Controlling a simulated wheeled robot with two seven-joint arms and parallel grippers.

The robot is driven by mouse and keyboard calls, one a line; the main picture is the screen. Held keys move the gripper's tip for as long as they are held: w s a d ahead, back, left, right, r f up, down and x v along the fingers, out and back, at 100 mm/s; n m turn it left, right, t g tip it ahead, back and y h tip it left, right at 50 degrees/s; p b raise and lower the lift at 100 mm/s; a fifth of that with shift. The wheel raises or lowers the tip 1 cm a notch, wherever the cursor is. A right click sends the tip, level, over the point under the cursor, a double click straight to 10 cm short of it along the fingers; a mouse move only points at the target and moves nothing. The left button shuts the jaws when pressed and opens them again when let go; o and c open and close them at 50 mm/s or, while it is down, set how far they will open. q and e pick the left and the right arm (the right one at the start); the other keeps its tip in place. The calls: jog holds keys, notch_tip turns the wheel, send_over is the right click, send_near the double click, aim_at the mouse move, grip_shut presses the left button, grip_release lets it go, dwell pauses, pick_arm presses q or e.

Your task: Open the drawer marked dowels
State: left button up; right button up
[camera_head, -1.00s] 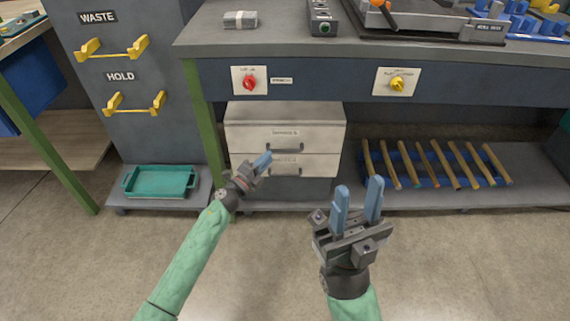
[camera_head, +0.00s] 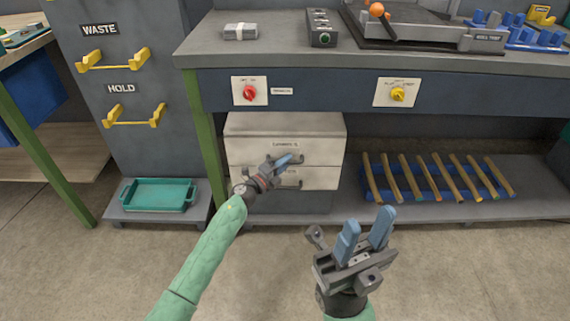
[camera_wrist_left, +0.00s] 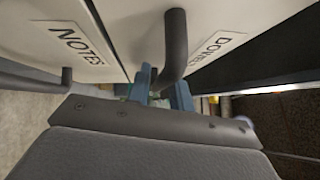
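The other drawer (camera_head: 245,178) carries a label (camera_wrist_left: 80,46) reading NOTES. My left gripper (camera_head: 287,160) is at the upper drawer's dark handle. In the left wrist view the handle (camera_wrist_left: 175,45) reaches down between the two blue fingertips, which stand apart; contact cannot be told.
The bench (camera_head: 350,60) overhangs the drawers, with a red knob (camera_head: 250,92) and a yellow knob (camera_head: 398,94). A green leg (camera_head: 204,130) stands left of the unit. A teal tray (camera_head: 158,195) sits further left; wooden sticks (camera_head: 437,178) lie on the right shelf.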

pick_arm(q)
grip_shut()
jog(key=shift+s, duration=0.1)
